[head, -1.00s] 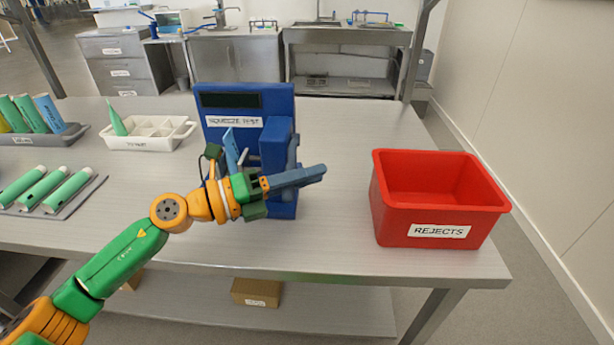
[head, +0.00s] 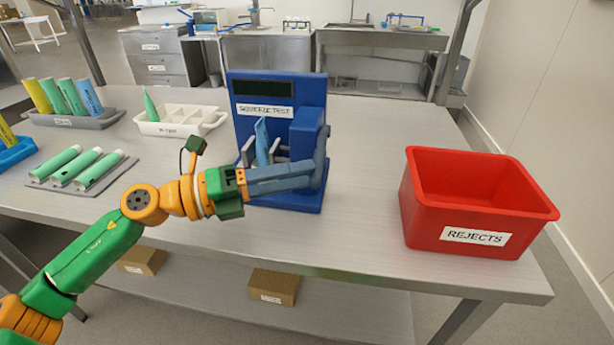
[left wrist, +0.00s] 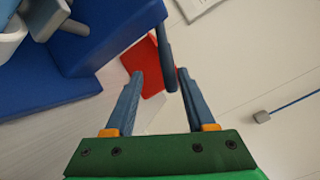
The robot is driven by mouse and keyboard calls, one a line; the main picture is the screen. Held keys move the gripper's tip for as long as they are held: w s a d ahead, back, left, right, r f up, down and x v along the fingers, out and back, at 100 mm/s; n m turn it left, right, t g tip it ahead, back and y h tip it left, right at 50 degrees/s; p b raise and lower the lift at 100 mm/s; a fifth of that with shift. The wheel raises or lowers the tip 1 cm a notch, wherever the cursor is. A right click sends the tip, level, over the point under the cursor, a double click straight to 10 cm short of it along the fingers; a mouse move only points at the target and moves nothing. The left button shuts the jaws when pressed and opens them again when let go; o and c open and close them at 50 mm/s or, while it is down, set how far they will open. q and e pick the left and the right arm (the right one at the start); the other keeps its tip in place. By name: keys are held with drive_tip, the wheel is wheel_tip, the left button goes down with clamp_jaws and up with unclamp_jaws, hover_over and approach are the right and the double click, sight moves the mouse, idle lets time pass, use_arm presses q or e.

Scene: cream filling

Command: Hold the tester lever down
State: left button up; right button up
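The blue squeeze tester (head: 277,90) stands on the table, with a light blue tube (head: 262,140) upright between its grey jaws. Its blue-grey lever (head: 322,155) is on the right side of the tester's housing; in the left wrist view the lever (left wrist: 166,55) hangs from the housing's edge. My left gripper (head: 312,172) reaches across the tester's front to the lever. In the left wrist view my left gripper (left wrist: 161,76) is open, and the lever's end appears between its fingertips, with gaps on both sides. Whether they touch it is unclear. My right gripper is not in view.
A red rejects bin (head: 475,238) stands to the right. A white divided tray (head: 180,127), a grey rack of upright tubes (head: 75,121) and a grey tray with green tubes (head: 82,170) are to the left. The table between tester and bin is clear.

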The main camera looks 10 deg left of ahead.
use_arm(q)
drive_tip(key=b+v, duration=0.6)
drive_tip(key=v, duration=0.2)
drive_tip(key=shift+r+b, duration=0.3)
drive_tip(key=shift+a, duration=0.1)
idle(0.4)
